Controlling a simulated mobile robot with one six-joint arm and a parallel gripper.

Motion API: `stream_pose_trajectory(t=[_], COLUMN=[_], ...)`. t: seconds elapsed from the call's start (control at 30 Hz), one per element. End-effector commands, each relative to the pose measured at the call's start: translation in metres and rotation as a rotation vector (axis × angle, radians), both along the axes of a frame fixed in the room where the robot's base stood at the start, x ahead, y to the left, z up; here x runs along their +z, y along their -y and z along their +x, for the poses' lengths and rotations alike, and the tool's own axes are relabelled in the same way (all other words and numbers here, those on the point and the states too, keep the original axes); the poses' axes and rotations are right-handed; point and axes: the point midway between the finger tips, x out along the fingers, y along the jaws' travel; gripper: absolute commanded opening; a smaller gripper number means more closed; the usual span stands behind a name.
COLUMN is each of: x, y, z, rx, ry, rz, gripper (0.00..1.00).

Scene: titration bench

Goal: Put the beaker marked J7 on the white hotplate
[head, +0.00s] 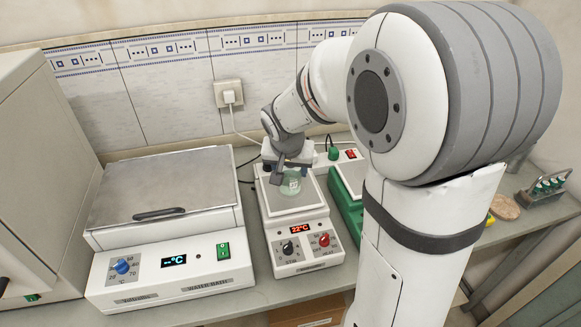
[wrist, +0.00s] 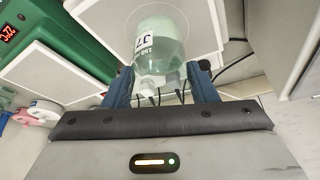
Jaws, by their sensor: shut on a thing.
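The beaker (head: 291,184) is a small clear glass with pale green liquid and a white label. In the wrist view the beaker (wrist: 160,48) shows its label upside down, and the mark looks like J7. My gripper (head: 286,168) is shut on the beaker, with one blue finger on each side in the wrist view (wrist: 160,80). The beaker is upright over the plate of the white hotplate (head: 298,228), which reads 22°C. I cannot tell whether its base touches the plate. The plate (wrist: 207,28) with its thin circle also shows in the wrist view.
A water bath (head: 165,265) with a closed metal lid stands left of the hotplate. A green hotplate (head: 350,213) stands close on the right, partly hidden by my arm. A wall socket (head: 229,95) with a cable is behind. A tube rack (head: 546,187) is far right.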

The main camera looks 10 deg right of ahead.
Motion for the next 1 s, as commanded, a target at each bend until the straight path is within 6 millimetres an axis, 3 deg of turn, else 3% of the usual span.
stream_pose_trajectory(t=[0.37, 0.4, 0.6, 1.0], x=[-0.0043, -0.0027, -0.0024, 0.0056], y=[0.0005, 0.0006, 0.0008, 0.0004], z=[0.0003, 0.0001, 0.0002, -0.0011], rx=[-0.001, -0.001, -0.001, -0.002], ry=[0.002, 0.001, 0.001, 0.003], rz=[0.0, 0.0, 0.0, 0.0], gripper=[0.26, 0.56, 0.72, 0.74])
